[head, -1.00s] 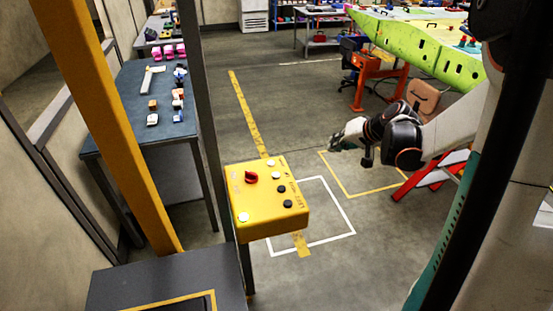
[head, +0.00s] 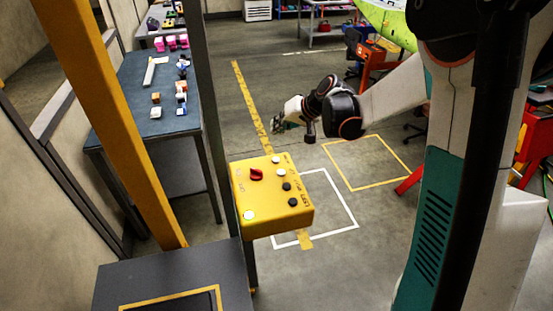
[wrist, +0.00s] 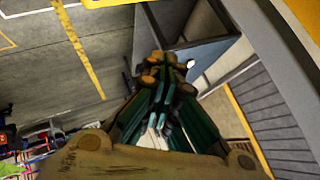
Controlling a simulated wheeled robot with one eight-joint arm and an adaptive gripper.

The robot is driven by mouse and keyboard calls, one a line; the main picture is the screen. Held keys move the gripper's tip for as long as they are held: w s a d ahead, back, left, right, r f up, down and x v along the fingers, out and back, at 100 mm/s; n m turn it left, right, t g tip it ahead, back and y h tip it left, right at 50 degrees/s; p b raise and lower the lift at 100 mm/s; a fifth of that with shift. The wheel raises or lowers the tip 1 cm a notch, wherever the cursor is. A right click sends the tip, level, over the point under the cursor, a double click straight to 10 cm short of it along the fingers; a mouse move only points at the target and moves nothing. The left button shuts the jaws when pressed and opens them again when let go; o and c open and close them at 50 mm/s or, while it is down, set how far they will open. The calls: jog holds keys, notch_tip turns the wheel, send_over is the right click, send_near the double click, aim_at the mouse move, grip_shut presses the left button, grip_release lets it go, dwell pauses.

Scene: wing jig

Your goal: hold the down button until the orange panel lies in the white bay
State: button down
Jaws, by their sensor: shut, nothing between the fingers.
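A yellow control box (head: 270,215) stands in the lower middle of the head view, with a red knob (head: 256,175), white buttons and black buttons. I cannot read which button is down. The white bay (head: 342,198), a white outline on the floor, lies behind the box, which hides part of it. Its visible floor is bare. I cannot make out the orange panel. My gripper (head: 278,124) is above and beyond the box, clear of its buttons. In the wrist view my gripper (wrist: 163,68) shows its fingers together and empty.
A yellow-outlined floor square (head: 393,151) lies right of the white bay. A blue-topped table (head: 135,95) with small objects stands left. A yellow post (head: 110,120) and dark post (head: 208,110) rise near the box. An orange stand (head: 375,68) is at the back right.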

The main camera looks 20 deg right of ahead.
aim_at(278, 158)
jog(key=shift+f, duration=0.15)
notch_tip(278, 158, down, 8)
jog(key=b, duration=0.6)
jog(key=shift+f, duration=0.25)
dwell(1.0)
jog(key=shift+f+b, duration=0.4)
jog(key=shift+f, duration=0.05)
jog(key=shift+f+b, duration=0.4)
jog(key=shift+f, duration=0.05)
dwell(0.6)
jog(key=shift+r, duration=0.2)
dwell(2.6)
jog(key=shift+r+p, duration=0.55)
jog(key=shift+r, duration=0.2)
jog(key=shift+r+p, duration=1.55)
jog(key=shift+r, duration=0.9)
